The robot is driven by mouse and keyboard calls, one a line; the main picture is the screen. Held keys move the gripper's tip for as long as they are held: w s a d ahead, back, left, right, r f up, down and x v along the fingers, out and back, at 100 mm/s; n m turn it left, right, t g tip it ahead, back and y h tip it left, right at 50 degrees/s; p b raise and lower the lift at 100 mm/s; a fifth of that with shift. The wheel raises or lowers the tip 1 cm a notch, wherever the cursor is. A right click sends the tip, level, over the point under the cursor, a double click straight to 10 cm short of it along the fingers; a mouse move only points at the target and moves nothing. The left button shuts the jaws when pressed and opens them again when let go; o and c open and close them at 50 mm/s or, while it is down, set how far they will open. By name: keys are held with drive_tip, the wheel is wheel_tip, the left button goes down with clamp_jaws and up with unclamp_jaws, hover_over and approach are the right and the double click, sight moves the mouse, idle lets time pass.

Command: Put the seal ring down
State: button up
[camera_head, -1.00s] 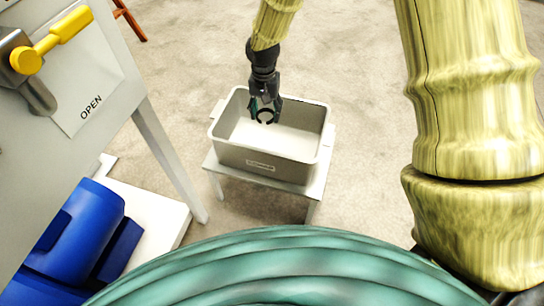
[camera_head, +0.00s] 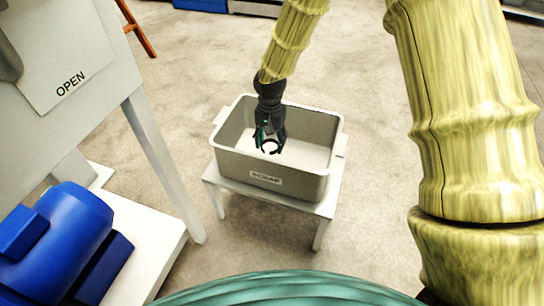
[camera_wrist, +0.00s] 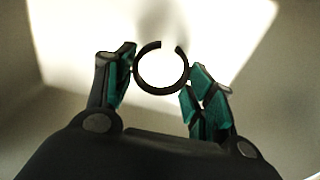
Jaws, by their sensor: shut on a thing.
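The seal ring (camera_head: 271,152) is a small dark ring with a gap in it. It also shows in the wrist view (camera_wrist: 137,68), with its gap toward the top right. My gripper (camera_head: 270,141) is shut on the ring, with a green-padded finger on each side of it; the fingers also show in the wrist view (camera_wrist: 160,82). The gripper points down into a light grey bin (camera_head: 225,165), whose front label appears to read SCRAP. The ring is held over the bin's inside; its exact height above the floor of the bin cannot be told.
The bin stands on a low white table (camera_head: 325,207). At left is a grey machine panel marked OPEN (camera_head: 75,75) with a leg (camera_head: 165,165) near the bin. A blue motor-like unit (camera_head: 70,235) sits at lower left. The floor right of the bin looks clear.

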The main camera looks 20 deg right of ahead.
drive_tip(key=shift+f+b, duration=1.1)
drive_tip(key=shift+f, duration=1.55)
drive_tip(key=shift+f, duration=0.1)
drive_tip(key=o, duration=0.8)
drive_tip(key=shift+o, duration=0.2)
wheel_tip(320, 180, up, 12)
drive_tip(key=p, duration=0.6)
drive_tip(key=shift+r, duration=0.2)
